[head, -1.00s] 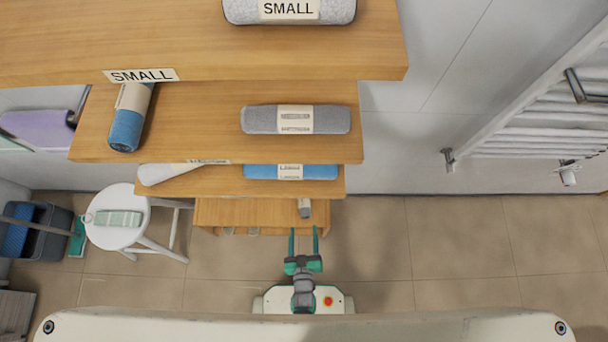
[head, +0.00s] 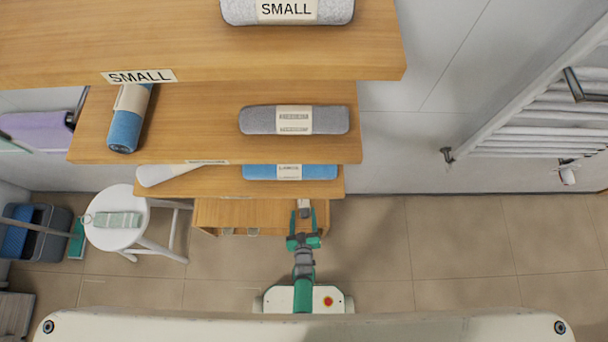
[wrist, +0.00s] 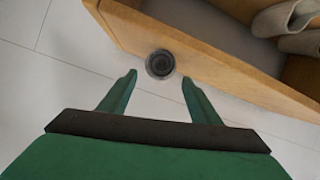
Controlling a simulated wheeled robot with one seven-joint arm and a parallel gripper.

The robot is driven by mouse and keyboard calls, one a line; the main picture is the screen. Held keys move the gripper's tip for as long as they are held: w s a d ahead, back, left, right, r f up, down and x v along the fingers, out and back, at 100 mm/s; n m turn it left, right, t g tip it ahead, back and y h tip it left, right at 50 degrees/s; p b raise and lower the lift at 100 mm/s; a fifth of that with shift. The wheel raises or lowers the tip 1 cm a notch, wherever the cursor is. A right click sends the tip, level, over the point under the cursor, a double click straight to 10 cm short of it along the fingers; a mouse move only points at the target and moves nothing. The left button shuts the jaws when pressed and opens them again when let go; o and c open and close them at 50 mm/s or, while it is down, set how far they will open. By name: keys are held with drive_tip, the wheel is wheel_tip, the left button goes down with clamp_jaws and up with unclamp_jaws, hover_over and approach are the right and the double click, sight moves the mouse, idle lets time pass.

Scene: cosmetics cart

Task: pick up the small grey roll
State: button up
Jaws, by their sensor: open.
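A larger grey roll banded SMALL (head: 288,10) lies on the top shelf.
Another grey roll (head: 294,120) and a blue roll (head: 127,118) lie on the shelf below the top. A further blue roll (head: 290,172) and a white roll (head: 168,173) lie lower. Slippers (wrist: 290,20) sit inside the lowest unit. A white stool (head: 118,232) stands left; floor to the right is clear.

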sight(304, 211)
drive_tip(key=shift+x, duration=2.35)
drive_tip(key=shift+d, duration=0.25)
drive_tip(key=shift+c, duration=0.6)
drive_tip(key=c, duration=1.1)
drive_tip(key=shift+o, duration=0.2)
drive_tip(key=shift+r, duration=0.15)
